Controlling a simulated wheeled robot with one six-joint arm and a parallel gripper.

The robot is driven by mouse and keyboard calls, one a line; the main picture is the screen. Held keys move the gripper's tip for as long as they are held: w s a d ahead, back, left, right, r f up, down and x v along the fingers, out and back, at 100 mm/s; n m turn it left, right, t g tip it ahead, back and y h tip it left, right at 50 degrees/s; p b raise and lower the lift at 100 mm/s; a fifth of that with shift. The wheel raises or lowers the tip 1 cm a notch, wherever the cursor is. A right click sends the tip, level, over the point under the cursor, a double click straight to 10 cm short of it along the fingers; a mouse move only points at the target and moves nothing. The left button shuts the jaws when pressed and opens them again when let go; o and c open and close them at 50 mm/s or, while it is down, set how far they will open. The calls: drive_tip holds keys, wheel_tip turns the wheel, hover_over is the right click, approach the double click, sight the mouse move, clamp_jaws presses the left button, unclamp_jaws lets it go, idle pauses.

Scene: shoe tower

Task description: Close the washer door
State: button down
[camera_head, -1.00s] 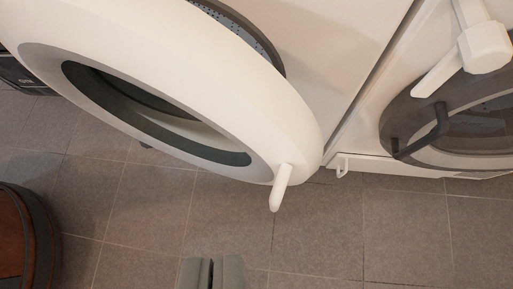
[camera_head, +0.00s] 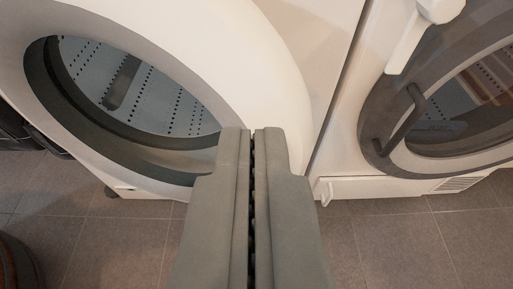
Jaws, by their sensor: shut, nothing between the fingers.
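The washer door (camera_head: 268,75) is a thick white ring with a dark-rimmed round window, on the left of the head view. The perforated drum (camera_head: 135,95) shows through the window. The door looks nearly parallel to the washer front (camera_head: 325,50); I cannot tell whether it is fully shut. My gripper (camera_head: 252,132) is shut and empty, pointing at the door's lower right part and covering part of it. The door's white handle is not visible, perhaps behind my gripper. Contact between fingers and door cannot be told.
A second machine with a dark-ringed round door (camera_head: 375,115) and a dark handle (camera_head: 405,120) stands at the right. A white part (camera_head: 425,30) sticks in at the top right. A brown and dark rounded object (camera_head: 15,265) is at the lower left. Grey tiled floor (camera_head: 400,245) lies clear in front.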

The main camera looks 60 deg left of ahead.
sight(253, 64)
drive_tip(key=x, duration=1)
drive_tip(key=w+a+n+g+y, duration=0.2)
drive_tip(key=w+a+n+g, duration=0.1)
drive_tip(key=w+a, duration=0.45)
drive_tip(key=v, duration=1.4)
drive_tip(key=s+a+r+m+t+h, duration=0.1)
drive_tip(key=s+a+r+m+h, duration=0.15)
drive_tip(key=s+a+r, duration=0.5)
drive_tip(key=s+a+r+m+h, duration=0.2)
drive_tip(key=s+a+r+h, duration=0.2)
drive_tip(key=r, duration=0.6)
drive_tip(key=s+a+r+m+t+h, duration=0.1)
drive_tip(key=s+a+r+m+h, duration=0.25)
drive_tip(key=s+a+r, duration=0.4)
drive_tip(key=s+a+r+m+t+h, duration=0.1)
drive_tip(key=s+a+r+m+t, duration=0.1)
drive_tip(key=s+r, duration=0.4)
drive_tip(key=s+a+r+m+t+h, duration=0.1)
drive_tip(key=s+r+t, duration=0.4)
drive_tip(key=s, duration=1)
drive_tip(key=s+a+r+m+t+h, duration=0.2)
drive_tip(key=s+a+r, duration=0.3)
drive_tip(key=s, duration=0.6)
wheel_tip(253, 64, up, 3)
drive_tip(key=shift+s+a+f+m+t, duration=0.2)
drive_tip(key=shift+s+m+t, duration=0.05)
drive_tip(key=shift+m+t, duration=0.4)
